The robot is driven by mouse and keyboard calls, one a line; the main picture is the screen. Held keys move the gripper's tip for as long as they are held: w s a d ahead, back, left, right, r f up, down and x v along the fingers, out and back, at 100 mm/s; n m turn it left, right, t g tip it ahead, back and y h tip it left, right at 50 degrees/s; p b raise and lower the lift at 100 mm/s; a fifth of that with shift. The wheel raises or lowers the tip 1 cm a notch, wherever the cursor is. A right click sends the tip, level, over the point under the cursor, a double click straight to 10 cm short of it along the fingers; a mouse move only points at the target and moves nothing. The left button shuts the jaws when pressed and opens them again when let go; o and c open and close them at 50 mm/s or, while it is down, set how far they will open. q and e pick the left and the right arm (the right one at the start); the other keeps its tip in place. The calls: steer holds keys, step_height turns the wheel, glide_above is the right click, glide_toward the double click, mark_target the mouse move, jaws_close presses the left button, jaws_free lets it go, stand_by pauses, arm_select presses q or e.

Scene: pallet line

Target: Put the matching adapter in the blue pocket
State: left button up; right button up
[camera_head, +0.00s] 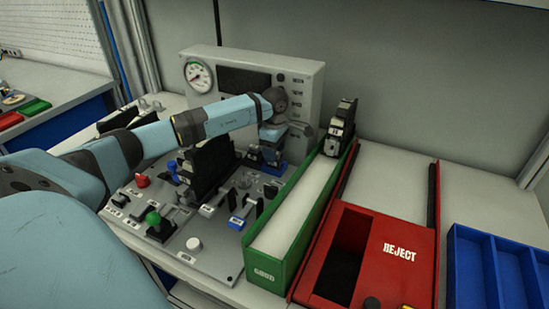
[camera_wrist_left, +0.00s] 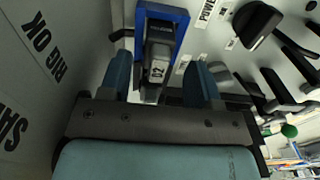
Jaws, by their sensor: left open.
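My left gripper (camera_head: 270,148) reaches down at the far right of the grey fixture panel. In the left wrist view its two blue fingers (camera_wrist_left: 160,82) are apart. A dark grey adapter (camera_wrist_left: 158,60) with a pale number label shows ahead of and between the fingertips; I cannot tell whether they touch it. Its far end lies within a blue frame, which looks like the blue pocket (camera_wrist_left: 180,18). In the head view the blue pocket (camera_head: 274,168) is partly hidden by the gripper. My right gripper is not in view.
A grey gauge box (camera_head: 310,85) stands behind the gripper. A green GOOD tray (camera_head: 262,272) with a dark device (camera_head: 342,122) at its far end and a red REJECT bin (camera_head: 400,275) lie to the right. Black clamps (camera_head: 207,165) and levers crowd the panel on the left.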

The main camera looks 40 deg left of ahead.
arm_select(q)
step_height(320, 180, up, 9)
steer(key=shift+f, duration=0.1)
stand_by(0.6)
